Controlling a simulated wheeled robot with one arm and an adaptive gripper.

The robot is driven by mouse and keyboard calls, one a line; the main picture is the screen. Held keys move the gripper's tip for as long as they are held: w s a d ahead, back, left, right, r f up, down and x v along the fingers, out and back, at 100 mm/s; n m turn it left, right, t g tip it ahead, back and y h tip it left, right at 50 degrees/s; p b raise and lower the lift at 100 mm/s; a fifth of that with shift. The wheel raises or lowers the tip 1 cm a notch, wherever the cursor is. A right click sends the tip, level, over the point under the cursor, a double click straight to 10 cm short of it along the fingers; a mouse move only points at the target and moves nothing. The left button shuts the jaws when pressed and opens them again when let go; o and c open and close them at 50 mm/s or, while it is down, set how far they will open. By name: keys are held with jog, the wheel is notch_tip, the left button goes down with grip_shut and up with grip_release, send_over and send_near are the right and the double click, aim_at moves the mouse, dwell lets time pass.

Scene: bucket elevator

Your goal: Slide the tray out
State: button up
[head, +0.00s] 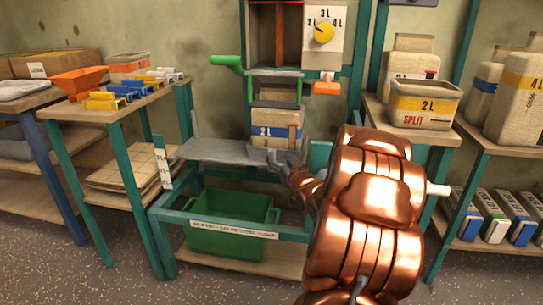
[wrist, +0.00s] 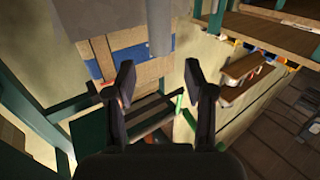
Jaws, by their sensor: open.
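A flat grey tray (head: 218,150) lies level across the green frame, reaching left from below a box marked 2L (head: 276,130). My gripper (head: 283,160) is at the tray's right end, in front of the box; the head view does not show clearly whether it touches the tray. In the wrist view my gripper (wrist: 158,82) is open, with nothing between its two dark fingers. The box's blue band (wrist: 122,58) shows beyond the left finger. A grey surface (wrist: 100,22) lies above it in that view; I cannot tell whether it is the tray.
A green bin (head: 228,215) stands on the low shelf below the tray. A yellow dial (head: 323,33), a green handle (head: 227,62) and an orange handle (head: 327,88) are above. Side tables hold scoops (head: 108,100) at left and a SPLIT container (head: 425,103) at right.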

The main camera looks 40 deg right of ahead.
aim_at(273, 152)
jog(key=shift+b+x, duration=0.9)
jog(key=shift+x, duration=2.25)
grip_shut()
